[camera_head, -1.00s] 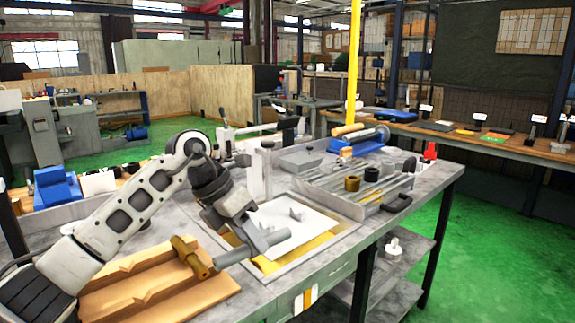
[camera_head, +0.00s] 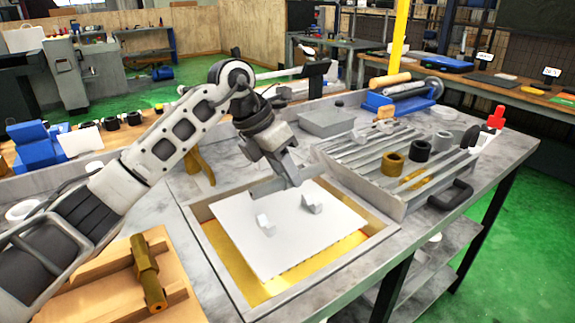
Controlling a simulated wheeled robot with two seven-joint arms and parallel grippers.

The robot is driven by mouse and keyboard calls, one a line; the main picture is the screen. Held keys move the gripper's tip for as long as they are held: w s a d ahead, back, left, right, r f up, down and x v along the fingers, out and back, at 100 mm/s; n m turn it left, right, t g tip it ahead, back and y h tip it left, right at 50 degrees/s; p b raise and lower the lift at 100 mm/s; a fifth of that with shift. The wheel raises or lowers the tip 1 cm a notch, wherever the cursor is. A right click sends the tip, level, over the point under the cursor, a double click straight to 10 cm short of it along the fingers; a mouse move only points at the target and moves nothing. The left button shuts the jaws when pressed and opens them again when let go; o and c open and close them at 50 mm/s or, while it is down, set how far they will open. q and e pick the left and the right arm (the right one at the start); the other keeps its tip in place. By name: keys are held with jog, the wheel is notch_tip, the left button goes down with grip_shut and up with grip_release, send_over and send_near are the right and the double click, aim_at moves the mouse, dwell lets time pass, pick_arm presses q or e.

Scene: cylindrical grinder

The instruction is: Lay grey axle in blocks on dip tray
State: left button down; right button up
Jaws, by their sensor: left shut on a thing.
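The dip tray (camera_head: 282,262) is a white plate set in a framed recess with a yellow bottom, in the middle of the bench. Two small grey blocks stand on the plate, a left block (camera_head: 265,224) and a right block (camera_head: 313,204). My left gripper (camera_head: 290,178) is above the plate's far edge, behind the blocks. It is shut on the grey axle (camera_head: 266,188), which shows as a short grey bar, partly hidden by the gripper. The axle is apart from both blocks. My right gripper is out of view.
A wooden stand (camera_head: 100,299) holding a brass-coloured stepped axle (camera_head: 148,273) is at the front left. A ribbed grey tray (camera_head: 365,178) with rings and rods lies right of the dip tray. A red-topped bottle (camera_head: 491,130) stands beyond it.

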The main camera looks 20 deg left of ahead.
pick_arm(q)
jog(key=shift+w+f+b, duration=0.1)
jog(key=shift+f+b, duration=1.9)
jog(key=shift+f, duration=1.25)
jog(key=c, duration=1)
grip_release()
jog(key=shift+f, duration=0.15)
jog(key=v, duration=1.6)
